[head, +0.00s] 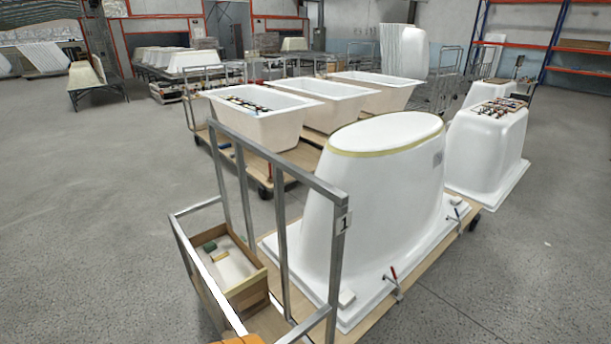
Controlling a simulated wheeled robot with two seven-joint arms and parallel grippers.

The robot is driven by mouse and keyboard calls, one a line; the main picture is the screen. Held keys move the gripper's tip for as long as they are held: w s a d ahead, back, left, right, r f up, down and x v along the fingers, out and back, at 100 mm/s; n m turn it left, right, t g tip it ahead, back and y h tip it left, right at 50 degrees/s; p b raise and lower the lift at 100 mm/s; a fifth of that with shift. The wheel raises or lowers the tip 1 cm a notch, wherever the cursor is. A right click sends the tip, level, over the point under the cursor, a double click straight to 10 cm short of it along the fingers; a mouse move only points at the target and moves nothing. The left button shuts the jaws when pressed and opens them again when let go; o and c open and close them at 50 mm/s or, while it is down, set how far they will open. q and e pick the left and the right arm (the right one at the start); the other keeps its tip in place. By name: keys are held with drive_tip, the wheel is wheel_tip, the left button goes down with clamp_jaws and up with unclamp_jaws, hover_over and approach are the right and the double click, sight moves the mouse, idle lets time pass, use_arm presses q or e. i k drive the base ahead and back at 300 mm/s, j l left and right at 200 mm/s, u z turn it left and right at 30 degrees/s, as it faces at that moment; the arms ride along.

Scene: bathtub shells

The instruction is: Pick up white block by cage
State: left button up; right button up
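A small white block (347,298) lies on the flat rim of the upturned white bathtub shell (385,190), close to the foot of the grey metal cage frame (335,240). A second white block (455,200) lies on the same rim at its right side. A red-handled clamp (394,278) grips the rim to the right of the first block. Neither of my grippers shows in the head view.
A wooden box (245,290) with a green block (210,247) and pale pieces sits inside the cage at left. An orange thing (242,340), cut off, shows at the bottom edge. More tubs (262,115) stand behind. Open floor (80,200) lies left.

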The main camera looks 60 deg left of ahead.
sight(348, 296)
drive_tip(key=i+j+u, duration=0.2)
drive_tip(key=i+u, duration=0.65)
drive_tip(key=k+j, duration=0.05)
drive_tip(key=k, duration=0.05)
